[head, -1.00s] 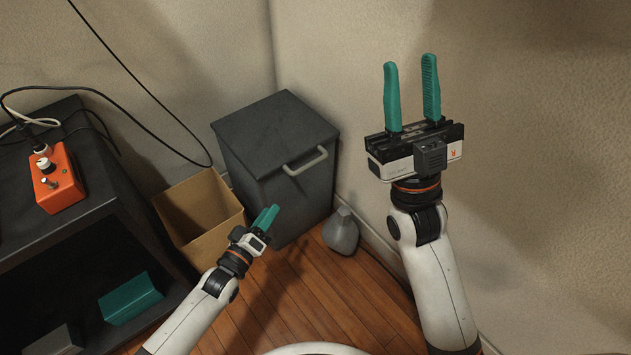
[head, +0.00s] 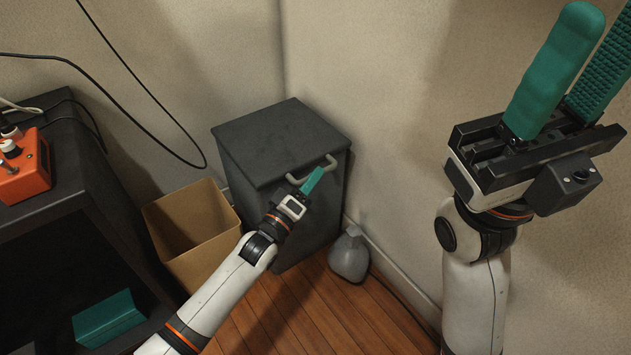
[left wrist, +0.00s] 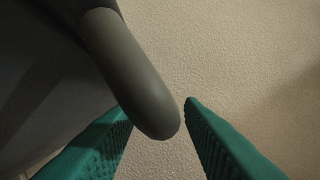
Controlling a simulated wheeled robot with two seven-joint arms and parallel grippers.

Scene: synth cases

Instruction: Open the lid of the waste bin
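The dark grey waste bin (head: 318,222) stands in the corner of the room. Its flat lid (head: 272,138) is down. A pale bar handle (head: 325,165) sits at the lid's front edge. My left gripper (head: 317,176) is at the handle. In the left wrist view, the rounded handle end (left wrist: 150,95) lies across the gap between the two green fingers (left wrist: 158,106), which are apart. I cannot tell whether they touch it. My right gripper (head: 603,22) is raised at the right, close to the head camera, open and empty.
An open cardboard box (head: 205,247) stands left of the bin. A grey jug-like object (head: 349,256) is on the floor to its right, near the wall. A dark shelf (head: 58,225) with an orange device (head: 24,172) is at the left. A cable hangs along the wall.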

